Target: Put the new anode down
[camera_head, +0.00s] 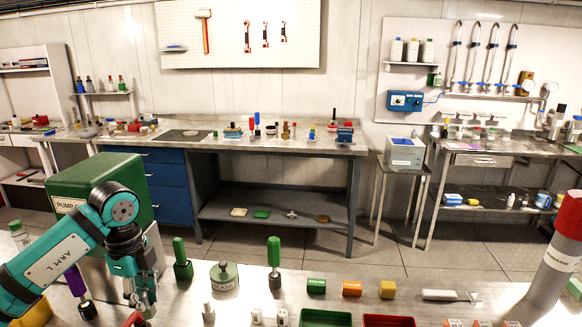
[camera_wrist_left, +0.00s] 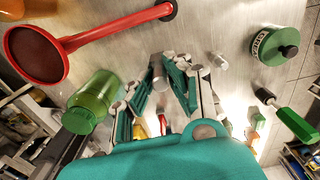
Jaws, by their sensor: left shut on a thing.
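My left gripper (camera_head: 141,296) reaches down over the near bench at the left of the head view. In the left wrist view its two teal-and-grey fingers (camera_wrist_left: 167,62) are drawn close together at the tips. A pale stub (camera_wrist_left: 220,62) shows beside the fingertips in the wrist view. My right gripper is not in view.
A green pump box (camera_head: 95,190) is behind. Green (camera_head: 325,318) and red (camera_head: 388,321) trays lie at the front. A long red tool (camera_wrist_left: 100,35) lies close by.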

